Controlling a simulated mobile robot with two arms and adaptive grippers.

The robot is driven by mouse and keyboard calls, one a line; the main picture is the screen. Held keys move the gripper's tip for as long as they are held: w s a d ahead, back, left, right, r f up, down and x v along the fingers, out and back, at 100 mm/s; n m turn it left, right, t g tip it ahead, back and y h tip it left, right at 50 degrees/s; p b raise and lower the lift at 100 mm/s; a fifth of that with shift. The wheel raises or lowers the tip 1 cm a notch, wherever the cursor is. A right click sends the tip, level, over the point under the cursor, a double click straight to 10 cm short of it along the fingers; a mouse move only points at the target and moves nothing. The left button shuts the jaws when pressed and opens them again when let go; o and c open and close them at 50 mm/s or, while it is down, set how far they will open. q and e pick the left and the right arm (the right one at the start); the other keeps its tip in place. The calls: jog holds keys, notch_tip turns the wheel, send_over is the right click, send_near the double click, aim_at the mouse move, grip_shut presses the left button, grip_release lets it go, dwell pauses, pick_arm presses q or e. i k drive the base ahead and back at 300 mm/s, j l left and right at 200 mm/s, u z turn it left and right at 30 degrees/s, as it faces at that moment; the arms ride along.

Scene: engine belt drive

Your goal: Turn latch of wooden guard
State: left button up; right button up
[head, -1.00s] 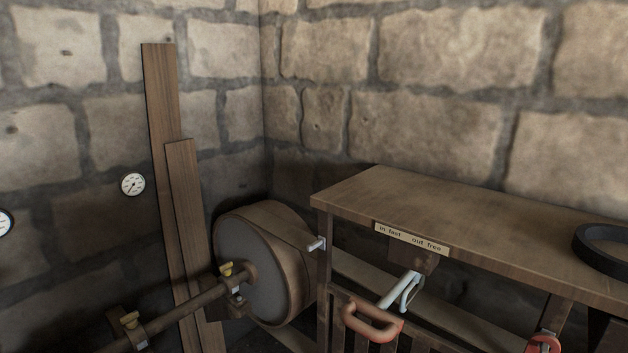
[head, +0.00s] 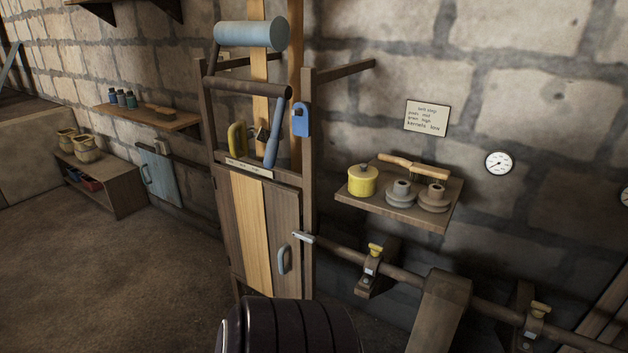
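In the head view, a wooden guard (head: 233,222) of upright planks, one of them paler, stands closed in a wooden frame left of centre. A grey pull handle (head: 283,261) is on its right part. Neither of my grippers is in view.
Above the guard are a blue roller (head: 252,34), a blue lever (head: 275,135) and a blue padlock-shaped tag (head: 301,119). A shelf (head: 443,213) with a yellow pot and grey pulleys is to the right. A shaft (head: 405,276) runs rightward below it. The floor (head: 120,275) at left is clear.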

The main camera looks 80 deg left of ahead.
aim_at(305, 237)
jog(key=u, duration=2.95)
